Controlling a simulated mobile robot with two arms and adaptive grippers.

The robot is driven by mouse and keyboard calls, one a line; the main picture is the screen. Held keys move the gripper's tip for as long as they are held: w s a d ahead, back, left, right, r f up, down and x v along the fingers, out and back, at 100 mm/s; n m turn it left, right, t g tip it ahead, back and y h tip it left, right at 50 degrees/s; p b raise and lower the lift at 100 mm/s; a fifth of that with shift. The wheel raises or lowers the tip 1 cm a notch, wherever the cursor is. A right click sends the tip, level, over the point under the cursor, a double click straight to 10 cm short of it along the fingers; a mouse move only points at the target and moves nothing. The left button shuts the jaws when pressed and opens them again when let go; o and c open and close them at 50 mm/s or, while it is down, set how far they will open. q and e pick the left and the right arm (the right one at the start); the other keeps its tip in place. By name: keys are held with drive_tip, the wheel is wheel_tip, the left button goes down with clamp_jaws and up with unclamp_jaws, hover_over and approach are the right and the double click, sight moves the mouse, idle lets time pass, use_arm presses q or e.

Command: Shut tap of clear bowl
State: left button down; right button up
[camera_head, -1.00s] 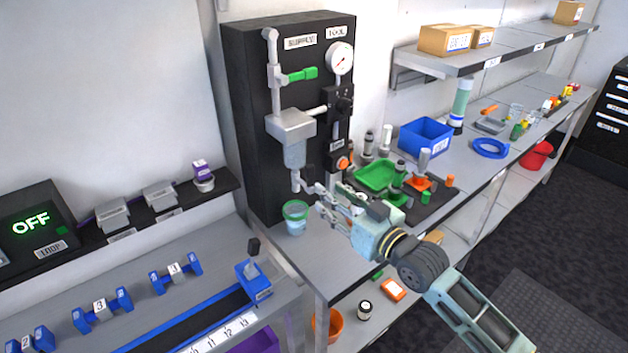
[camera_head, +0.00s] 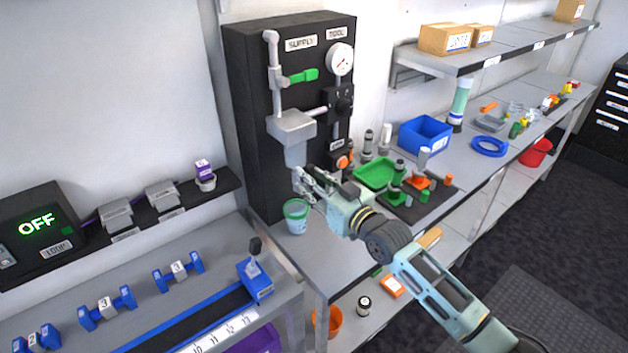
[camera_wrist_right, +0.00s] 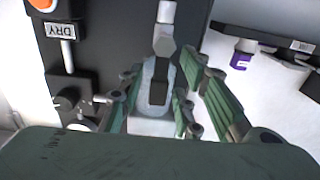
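The clear bowl (camera_head: 296,153) hangs under a grey block (camera_head: 291,126) on the black panel. In the right wrist view, the bowl (camera_wrist_right: 150,85) appears upside down, with the grey tap body (camera_wrist_right: 163,42) above it in the picture. A dark bar, seemingly the tap's lever (camera_wrist_right: 157,92), lies along the bowl. My right gripper (camera_head: 302,180) is at the tap below the bowl. In the wrist view its green fingers (camera_wrist_right: 160,103) are apart, one on each side of the lever; contact cannot be told. The fingers partly hide the tap in the head view. My left gripper is not visible.
A cup with a green rim (camera_head: 296,216) stands on the bench just under the tap. A green-handled valve (camera_head: 302,76) and a gauge (camera_head: 340,59) are higher on the panel. A green tray (camera_head: 376,174) and small fittings lie to the right.

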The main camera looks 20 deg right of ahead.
clamp_jaws()
drive_tip(key=shift+a+n, duration=0.1)
drive_tip(key=shift+n, duration=0.2)
idle(0.3)
drive_tip(key=a+f+n, duration=0.1)
drive_tip(key=n, duration=0.4)
drive_tip(key=a+f+n+b, duration=0.1)
drive_tip(key=n, duration=0.5)
drive_tip(key=s+a+f+n+b, duration=0.1)
drive_tip(key=n, duration=0.5)
drive_tip(key=shift+s+a+f, duration=0.1)
drive_tip(key=shift+f, duration=0.2)
idle(0.4)
drive_tip(key=shift+o, duration=1.1)
unclamp_jaws()
drive_tip(key=shift+f, duration=0.1)
